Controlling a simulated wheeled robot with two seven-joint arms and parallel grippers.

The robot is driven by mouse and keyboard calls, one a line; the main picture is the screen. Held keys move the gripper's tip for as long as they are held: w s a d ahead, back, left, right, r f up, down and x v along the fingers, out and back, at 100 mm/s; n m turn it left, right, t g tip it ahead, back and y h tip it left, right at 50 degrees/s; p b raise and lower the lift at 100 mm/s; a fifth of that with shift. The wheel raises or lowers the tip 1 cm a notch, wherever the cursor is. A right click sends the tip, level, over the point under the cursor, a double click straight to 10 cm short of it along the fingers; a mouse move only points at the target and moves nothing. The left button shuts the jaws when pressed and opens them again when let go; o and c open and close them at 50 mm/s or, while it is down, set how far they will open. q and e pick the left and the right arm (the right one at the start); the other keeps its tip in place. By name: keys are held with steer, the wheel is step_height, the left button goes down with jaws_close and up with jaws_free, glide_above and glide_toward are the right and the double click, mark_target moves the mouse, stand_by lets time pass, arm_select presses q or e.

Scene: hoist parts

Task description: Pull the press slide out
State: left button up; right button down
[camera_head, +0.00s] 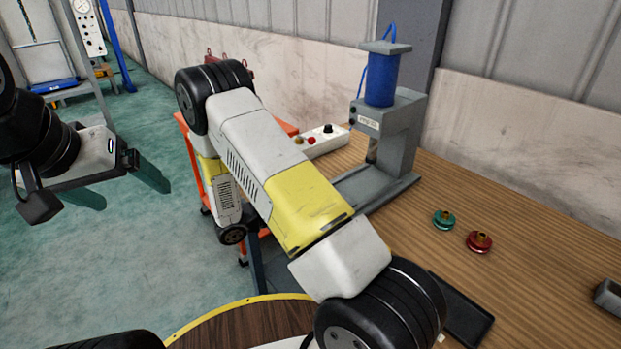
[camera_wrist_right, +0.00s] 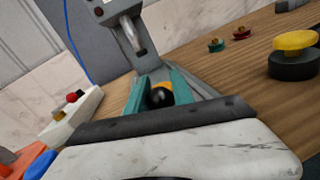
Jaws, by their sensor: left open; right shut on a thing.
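The grey press (camera_head: 400,130) with its blue cylinder (camera_head: 382,80) stands on the wooden table in the head view. Its grey base and slide track (camera_head: 375,187) run toward the front left, and the near end is hidden behind my right arm. In the right wrist view the press column (camera_wrist_right: 118,12) rises ahead of the gripper. My right gripper (camera_wrist_right: 162,84) is shut on a black round knob (camera_wrist_right: 160,98) with some yellow behind it, low in front of the press. My left gripper (camera_head: 133,195) is open and empty, over the green floor away from the table.
A white control box (camera_head: 322,141) with buttons sits left of the press, also in the right wrist view (camera_wrist_right: 72,115). A green part (camera_head: 444,220) and a red part (camera_head: 479,242) lie on the table at right. A dark tray (camera_head: 462,312) lies by the front edge.

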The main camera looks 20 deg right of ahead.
steer(key=shift+s+a, duration=0.1)
steer(key=shift+a, duration=0.2)
steer(key=c, duration=1.1)
jaws_free()
steer(key=a, duration=0.2)
steer(key=s+a, duration=0.1)
steer(key=a, duration=0.4)
steer(key=shift+s+a, duration=0.25)
steer(key=shift+a, duration=0.1)
